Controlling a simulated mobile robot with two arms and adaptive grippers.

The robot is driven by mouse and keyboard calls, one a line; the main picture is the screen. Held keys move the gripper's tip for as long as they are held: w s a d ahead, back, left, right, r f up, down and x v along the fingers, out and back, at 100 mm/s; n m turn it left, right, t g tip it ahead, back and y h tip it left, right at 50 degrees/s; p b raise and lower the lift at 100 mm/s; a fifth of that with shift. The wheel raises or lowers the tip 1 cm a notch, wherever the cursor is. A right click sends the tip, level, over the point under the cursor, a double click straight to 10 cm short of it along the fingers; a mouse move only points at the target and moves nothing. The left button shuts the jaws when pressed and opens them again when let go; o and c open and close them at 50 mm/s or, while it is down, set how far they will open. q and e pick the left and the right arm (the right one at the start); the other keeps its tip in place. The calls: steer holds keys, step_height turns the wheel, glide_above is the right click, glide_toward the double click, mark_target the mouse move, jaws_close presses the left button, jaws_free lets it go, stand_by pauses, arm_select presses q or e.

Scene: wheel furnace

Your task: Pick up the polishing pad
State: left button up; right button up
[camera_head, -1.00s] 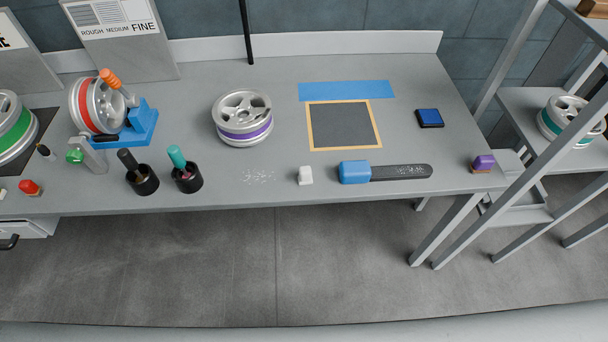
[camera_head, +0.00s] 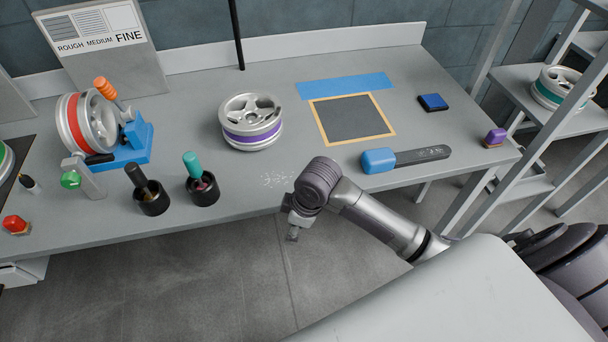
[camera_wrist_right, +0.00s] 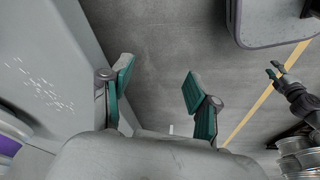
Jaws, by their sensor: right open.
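No item is clearly marked as the polishing pad. A flat blue-and-black pad (camera_head: 433,102) lies at the bench's right, and a small purple block (camera_head: 495,137) with a brown base sits near the right front corner. A red block (camera_head: 15,224) is at the far left. My right gripper (camera_head: 292,235) hangs just off the bench's front edge, apart from all of these. The right wrist view shows its teal-lined fingers (camera_wrist_right: 158,98) open and empty over the floor. My left gripper (camera_wrist_right: 272,70) shows small there, its fingertips apart; the head view does not show it.
Shelving (camera_head: 575,112) stands at the right. White specks mark the bench.

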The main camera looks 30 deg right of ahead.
step_height(320, 180, up, 4)
steer(key=w+n, duration=0.2)
step_height(320, 180, up, 15)
steer(key=n+g+h, duration=0.2)
steer(key=n, duration=0.1)
glide_above(331, 163)
steer(key=f, duration=0.8)
steer(key=shift+w+a+f, duration=0.1)
steer(key=shift+w+a, duration=0.05)
steer(key=shift+a, duration=0.15)
steer(key=shift+d+f+p, duration=0.15)
steer(key=shift+f+p, duration=0.05)
steer(key=shift+f, duration=1.2)
steer(key=shift+d+f+p, duration=0.1)
steer(key=shift+f+p, duration=0.05)
steer(key=shift+f, duration=1.2)
jaws_close()
